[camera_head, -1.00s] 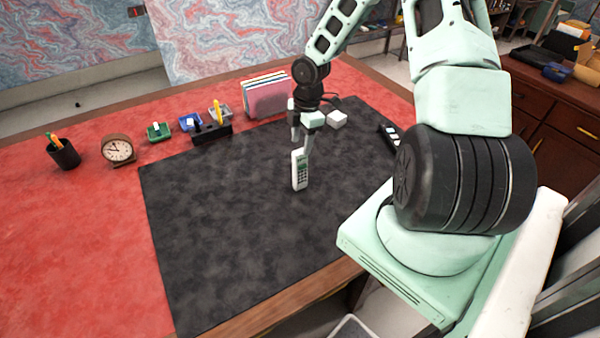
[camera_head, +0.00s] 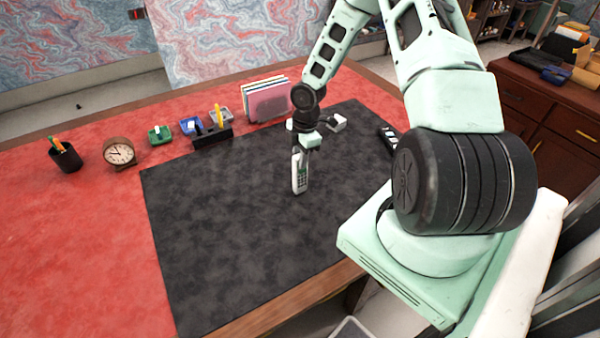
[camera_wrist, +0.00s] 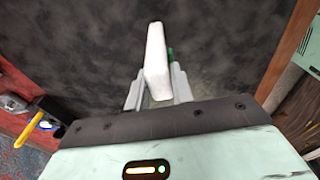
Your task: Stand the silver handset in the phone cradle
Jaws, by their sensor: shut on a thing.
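The silver handset (camera_head: 300,175) is upright over the dark desk mat, keypad side toward the head camera. My gripper (camera_head: 300,150) is shut on its upper part. Whether its lower end touches the mat is unclear. In the wrist view the handset (camera_wrist: 156,60) rises as a pale bar between the two fingers. A small white block-like thing (camera_head: 337,123), with a dark cable near it, sits on the mat behind and right of my gripper. It may be the phone cradle, but its shape is too small to tell.
A black object with pale patches (camera_head: 388,139) lies at the mat's right edge. The mat's (camera_head: 225,230) front and left are clear.

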